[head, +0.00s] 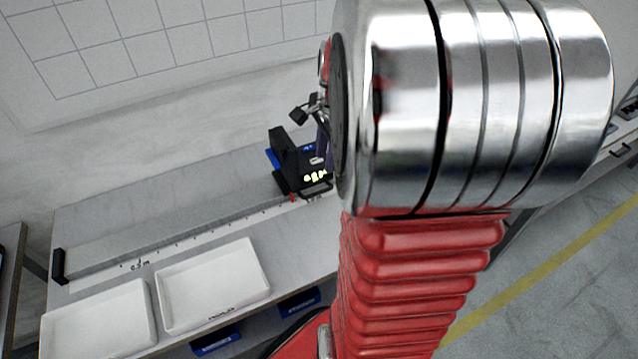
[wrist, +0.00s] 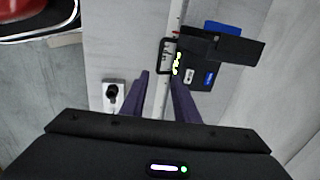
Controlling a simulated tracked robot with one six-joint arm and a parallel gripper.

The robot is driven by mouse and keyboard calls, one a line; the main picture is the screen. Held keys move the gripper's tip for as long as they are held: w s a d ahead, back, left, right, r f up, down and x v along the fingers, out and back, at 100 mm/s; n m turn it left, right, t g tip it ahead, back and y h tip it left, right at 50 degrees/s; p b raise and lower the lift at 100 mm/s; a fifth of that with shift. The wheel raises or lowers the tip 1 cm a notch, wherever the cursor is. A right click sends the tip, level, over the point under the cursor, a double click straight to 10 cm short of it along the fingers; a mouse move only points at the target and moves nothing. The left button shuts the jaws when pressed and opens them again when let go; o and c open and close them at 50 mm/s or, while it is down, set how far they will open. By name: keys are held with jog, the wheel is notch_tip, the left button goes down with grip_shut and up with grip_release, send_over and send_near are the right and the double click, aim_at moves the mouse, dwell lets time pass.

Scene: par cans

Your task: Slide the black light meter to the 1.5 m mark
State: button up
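The black light meter (head: 303,168) with lit yellow digits sits on the long measuring rail (head: 190,222), partly hidden behind my arm in the head view. The wrist view shows the meter (wrist: 205,45) from above, with a looped black handle (wrist: 161,57) on its left side and a blue part behind it. My gripper (wrist: 161,76) has two purple fingers spread apart. Their tips are close to the handle, with a gap on its left side; I cannot tell whether the right finger touches the meter. Nothing is held between them. A "0.5 m" mark (head: 140,266) shows on the rail; no 1.5 m mark is visible.
A black end block (head: 59,266) stands at the rail's left end. Two white trays (head: 212,285) lie in front of the rail, one lettered. Blue bins (head: 216,342) sit below the bench. A small white box with a black knob (wrist: 113,95) is left of the fingers.

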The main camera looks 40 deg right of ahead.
aim_at(320, 191)
jog(key=f, duration=0.4)
jog(key=w+f, duration=0.1)
jog(key=f, duration=0.4)
jog(key=w+f, duration=0.1)
jog(key=f, duration=0.3)
jog(key=shift+w+d+f, duration=0.15)
jog(key=shift+d+f, duration=0.05)
jog(key=shift+d, duration=0.1)
jog(key=shift+c, duration=0.5)
grip_shut()
